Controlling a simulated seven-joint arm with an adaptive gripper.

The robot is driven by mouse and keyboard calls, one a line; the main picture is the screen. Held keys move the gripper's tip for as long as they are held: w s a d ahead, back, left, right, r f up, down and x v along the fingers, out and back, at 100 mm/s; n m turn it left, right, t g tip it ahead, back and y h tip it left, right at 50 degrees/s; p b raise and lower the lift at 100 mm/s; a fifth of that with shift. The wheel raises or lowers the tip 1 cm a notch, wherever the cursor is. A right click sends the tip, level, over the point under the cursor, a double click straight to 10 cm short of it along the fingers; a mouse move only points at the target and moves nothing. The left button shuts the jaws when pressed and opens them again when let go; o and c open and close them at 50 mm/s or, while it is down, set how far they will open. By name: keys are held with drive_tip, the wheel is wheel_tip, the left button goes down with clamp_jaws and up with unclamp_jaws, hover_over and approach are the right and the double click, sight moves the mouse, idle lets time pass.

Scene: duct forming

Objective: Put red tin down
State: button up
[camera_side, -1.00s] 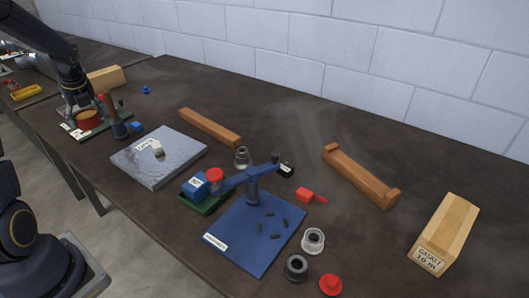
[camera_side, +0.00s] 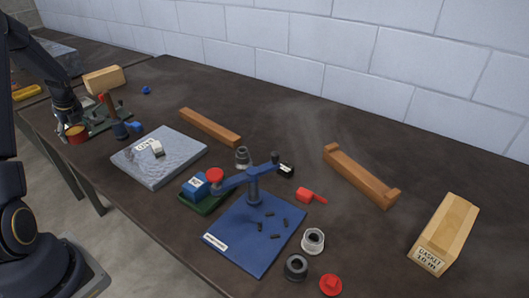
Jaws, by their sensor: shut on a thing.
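The red tin (camera_side: 77,137), a short cylinder with a tan top, is at the far left in the side view. My gripper (camera_side: 72,128) is shut on it and holds it over the near left corner of the green tray (camera_side: 112,118), close to the table's front edge. The tin looks upright. I cannot tell whether its bottom touches anything. My gripper and the tin hide part of the tray.
A dark cylinder with a brown handle (camera_side: 118,129) stands right beside the tray, near a blue block (camera_side: 134,126). A grey slab (camera_side: 180,158) lies farther right. A wooden block (camera_side: 104,79) is behind. The table (camera_side: 200,95) is bare toward the wall.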

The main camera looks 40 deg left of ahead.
hover_over(94, 149)
drive_tip(key=d, duration=0.1)
drive_tip(key=f, duration=0.6)
drive_tip(key=shift+d+f, duration=0.2)
drive_tip(key=shift+f, duration=0.05)
drive_tip(key=shift+a+f, duration=0.15)
drive_tip(key=shift+f, duration=1.6)
drive_tip(key=o, duration=1.4)
drive_tip(key=shift+f, duration=0.15)
drive_tip(key=shift+c, duration=0.2)
